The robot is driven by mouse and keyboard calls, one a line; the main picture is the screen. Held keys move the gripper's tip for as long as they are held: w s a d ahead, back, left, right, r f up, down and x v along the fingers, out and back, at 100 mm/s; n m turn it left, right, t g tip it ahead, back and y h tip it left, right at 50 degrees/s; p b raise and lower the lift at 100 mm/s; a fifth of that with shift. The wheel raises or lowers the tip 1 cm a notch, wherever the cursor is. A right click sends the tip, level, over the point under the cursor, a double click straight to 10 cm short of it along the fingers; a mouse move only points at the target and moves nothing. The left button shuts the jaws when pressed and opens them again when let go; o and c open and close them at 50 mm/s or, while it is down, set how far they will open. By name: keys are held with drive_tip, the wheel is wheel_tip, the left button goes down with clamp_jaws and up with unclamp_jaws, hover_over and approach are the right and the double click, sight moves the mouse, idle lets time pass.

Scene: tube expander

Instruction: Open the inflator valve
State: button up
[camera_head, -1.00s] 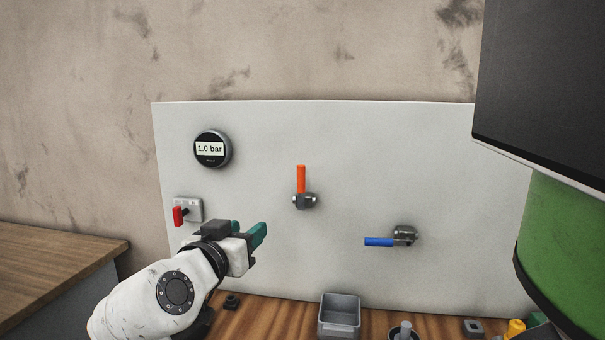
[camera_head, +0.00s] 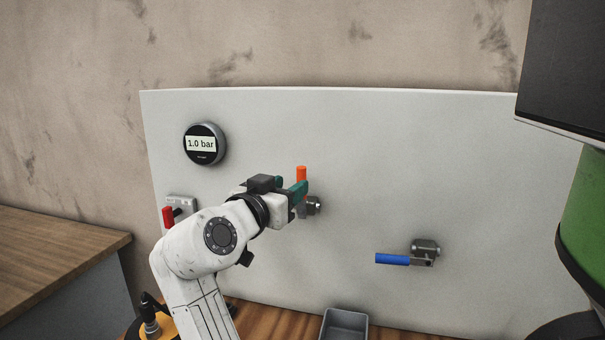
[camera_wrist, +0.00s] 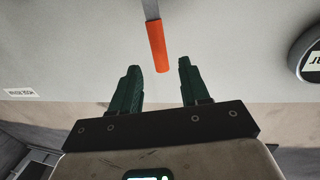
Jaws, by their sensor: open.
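A valve with an upright orange handle (camera_head: 301,174) is on the white panel (camera_head: 400,150); my gripper hides part of the handle. A second valve, with a blue handle (camera_head: 392,259) lying level, is lower right. I cannot tell from a readable label which one is the inflator valve. My gripper (camera_head: 299,192) is open in front of the orange valve. In the wrist view, the orange handle's free end (camera_wrist: 157,48) lies between the two green fingertips (camera_wrist: 159,66) in the picture, with a gap on each side. I cannot tell whether it lies deep between them.
A round gauge (camera_head: 204,144) reading 1.0 bar is upper left on the panel. A red-handled switch (camera_head: 168,217) is below it. A grey bin (camera_head: 345,325) stands on the wooden bench below. The panel between the valves is clear.

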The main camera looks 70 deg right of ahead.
sight(299, 180)
drive_tip(key=shift+s+d+p, duration=0.2)
drive_tip(key=shift+d+p, duration=0.2)
drive_tip(key=shift+d, duration=1.2)
drive_tip(key=shift+s+d+p, duration=0.15)
drive_tip(key=shift+d+p, duration=0.2)
drive_tip(key=shift+d, duration=1.2)
drive_tip(key=shift+c, duration=0.4)
clamp_jaws()
